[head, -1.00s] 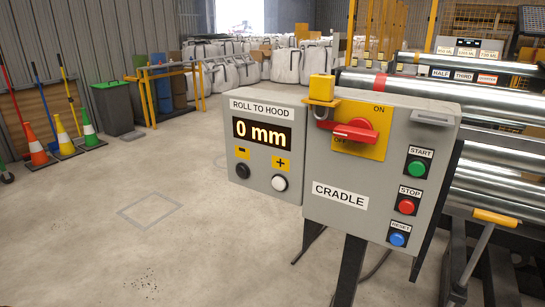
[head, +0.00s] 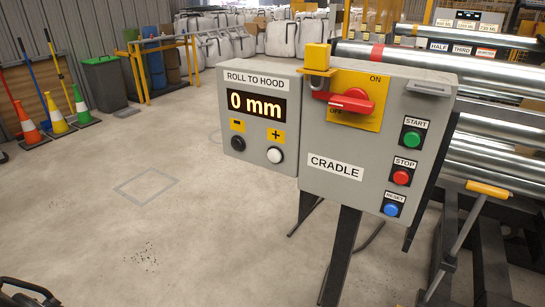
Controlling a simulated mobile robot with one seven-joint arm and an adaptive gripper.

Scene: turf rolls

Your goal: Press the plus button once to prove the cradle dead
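The grey control box labelled CRADLE (head: 385,180) stands right of centre. Its left part, labelled ROLL TO HOOD, carries a display (head: 257,105) reading 0 mm. Below that, the white plus button (head: 275,155) sits under a yellow plus label, and the black minus button (head: 238,143) is to its left. The red rotary switch (head: 350,101) lies nearly level on a yellow plate, beside the OFF label. A yellow padlock-like block (head: 317,57) is at the plate's upper left. A dark jointed part, seemingly my gripper (head: 28,291), shows at the bottom left corner, cut off and well away from the buttons.
Green START (head: 412,140), red STOP (head: 401,177) and blue RESET (head: 391,210) buttons line the box's right side. Shiny rollers (head: 500,130) lie behind it at right. The floor left of the box is clear.

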